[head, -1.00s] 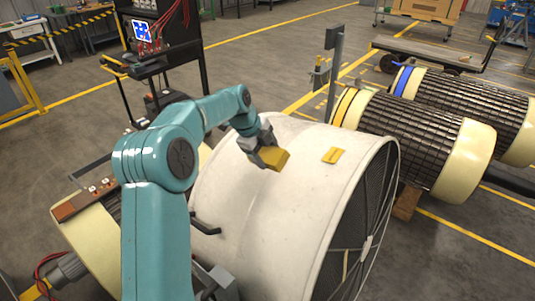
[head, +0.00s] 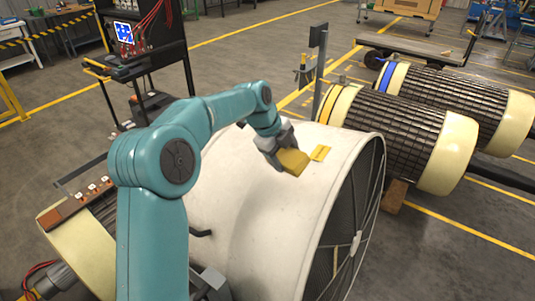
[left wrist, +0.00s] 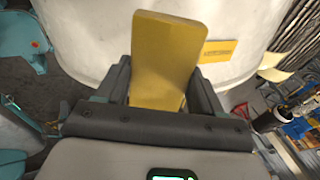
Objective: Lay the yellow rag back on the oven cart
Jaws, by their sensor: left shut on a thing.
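The yellow rag (head: 293,162) looks like a flat folded block. My left gripper (head: 281,150) is shut on it, above the top of the big white drum. In the left wrist view the rag (left wrist: 165,52) stands out from between the two dark fingers (left wrist: 157,90), with its far end free. A black wheeled cart (head: 150,45) with a blue-lit screen, red cables and shelves stands at the upper left; I take it for the oven cart, though I cannot be certain. My right gripper does not show.
The white drum (head: 235,200), with a mesh end, fills the middle; a flat yellow label (head: 320,153) lies on it beside the rag. Black-wrapped rotors (head: 400,130) lie at right. A grey post (head: 318,70) stands behind the drum. Open floor (head: 250,70) lies between cart and post.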

